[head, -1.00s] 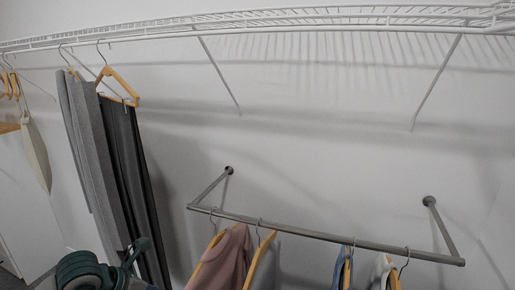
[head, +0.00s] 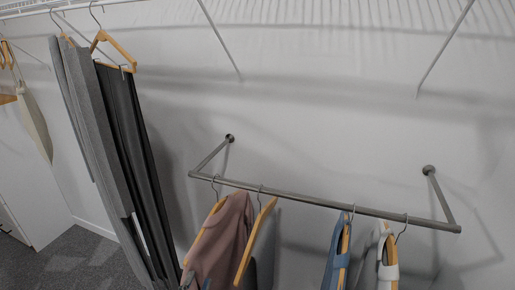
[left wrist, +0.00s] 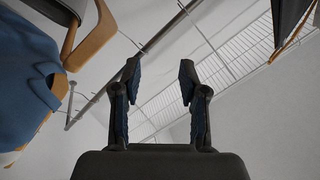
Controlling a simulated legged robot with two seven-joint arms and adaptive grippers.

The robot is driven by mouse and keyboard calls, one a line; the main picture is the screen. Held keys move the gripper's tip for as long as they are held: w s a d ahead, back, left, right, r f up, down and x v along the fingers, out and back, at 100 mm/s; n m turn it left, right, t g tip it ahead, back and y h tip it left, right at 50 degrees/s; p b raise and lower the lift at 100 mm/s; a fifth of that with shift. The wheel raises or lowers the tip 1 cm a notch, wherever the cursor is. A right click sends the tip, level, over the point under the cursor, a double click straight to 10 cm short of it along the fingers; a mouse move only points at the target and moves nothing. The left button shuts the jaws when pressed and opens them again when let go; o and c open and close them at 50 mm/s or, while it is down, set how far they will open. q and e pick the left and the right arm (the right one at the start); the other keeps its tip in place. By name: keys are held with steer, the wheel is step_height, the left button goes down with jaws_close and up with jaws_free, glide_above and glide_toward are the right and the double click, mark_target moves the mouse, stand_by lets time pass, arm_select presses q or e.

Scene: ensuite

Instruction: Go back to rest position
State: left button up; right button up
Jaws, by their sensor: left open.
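My left gripper (left wrist: 160,78) shows in the left wrist view with its two dark fingers spread apart and nothing between them. That view looks upward, with the grey rail (left wrist: 142,52) and the white wire shelf (left wrist: 205,75) beyond the fingers. A blue garment (left wrist: 28,75) on a wooden hanger (left wrist: 92,38) is close on its left side, apart from the fingers. In the head view I cannot clearly make out the left gripper. My right gripper is in neither view.
In the head view, a wall rail (head: 320,201) holds a pink garment (head: 222,240), a bare wooden hanger (head: 255,240), a blue garment (head: 336,255) and a white one (head: 386,265). Grey trousers (head: 90,130) and dark trousers (head: 140,150) hang left. Carpet (head: 75,260) is clear at lower left.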

arm_select(q)
steer(key=s+a+f+n+g+y, duration=0.2)
steer(key=a+f+n+g+y, duration=0.1)
steer(key=f, duration=0.4)
steer(key=s+a+f+n+g+y, duration=0.2)
steer(key=f+n, duration=0.1)
steer(key=f, duration=0.4)
steer(key=s+f+n+g, duration=0.2)
steer(key=s+f+g, duration=0.5)
steer(key=s+f, duration=0.45)
steer(key=s+f+n+g, duration=0.1)
steer(key=s+f+g, duration=0.6)
steer(key=s, duration=0.7)
steer(key=s+f+p, duration=0.2)
steer(key=f+p, duration=0.1)
steer(key=f, duration=0.8)
steer(key=s+f+p, duration=0.2)
steer(key=f+p, duration=0.1)
steer(key=f, duration=0.9)
steer(key=shift+s+a+p, duration=0.15)
steer(key=shift+a+p, duration=0.15)
steer(key=shift+a, duration=0.15)
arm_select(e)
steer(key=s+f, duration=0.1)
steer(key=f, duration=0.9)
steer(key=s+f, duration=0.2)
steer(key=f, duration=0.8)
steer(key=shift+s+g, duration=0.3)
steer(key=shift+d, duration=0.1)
